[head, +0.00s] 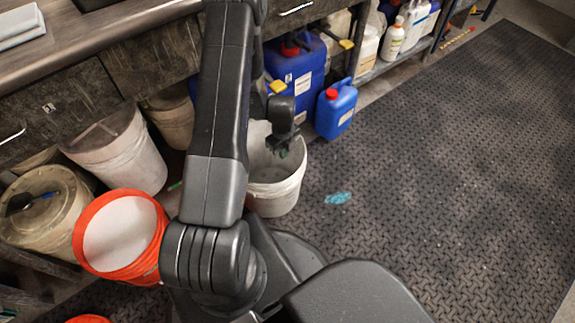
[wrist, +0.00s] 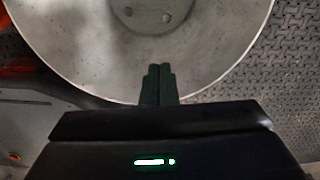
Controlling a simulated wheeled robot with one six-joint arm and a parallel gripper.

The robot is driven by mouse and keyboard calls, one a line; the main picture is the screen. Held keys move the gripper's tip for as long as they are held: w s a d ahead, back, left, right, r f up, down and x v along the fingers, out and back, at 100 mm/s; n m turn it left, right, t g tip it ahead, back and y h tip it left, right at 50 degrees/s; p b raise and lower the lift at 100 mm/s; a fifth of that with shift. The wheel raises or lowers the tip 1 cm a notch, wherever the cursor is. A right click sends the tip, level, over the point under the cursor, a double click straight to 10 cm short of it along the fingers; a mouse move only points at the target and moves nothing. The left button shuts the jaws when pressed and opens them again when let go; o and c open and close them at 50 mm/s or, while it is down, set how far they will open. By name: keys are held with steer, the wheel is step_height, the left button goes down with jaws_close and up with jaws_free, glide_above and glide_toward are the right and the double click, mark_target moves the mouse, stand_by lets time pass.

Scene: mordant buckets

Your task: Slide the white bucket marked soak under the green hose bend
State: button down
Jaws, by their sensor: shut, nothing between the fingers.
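A white bucket (head: 277,197) stands open and upright on the floor mat, partly behind my arm. No soak marking is readable on it. My gripper (head: 283,152) is shut and empty above its mouth. In the wrist view the dark green fingertips (wrist: 159,70) lie together across the near part of the bucket's rim, over the pale inside of the bucket (wrist: 90,50). I cannot tell whether they touch it. Another whitish bucket (head: 135,160) stands at the left by the counter. I cannot make out a green hose bend in either view.
An orange bucket (head: 152,262) and a lidded tub (head: 55,228) stand at the left. Blue jugs (head: 340,122) and bottles (head: 392,42) line the counter's foot behind. A teal patch (head: 338,198) marks the dark mat. The mat (head: 455,170) to the right is clear.

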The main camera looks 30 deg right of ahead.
steer(key=s+f+b, duration=0.3)
steer(key=s+f, duration=0.1)
steer(key=f, duration=0.5)
steer(key=shift+d+f+b, duration=0.25)
steer(key=shift+d+b, duration=0.05)
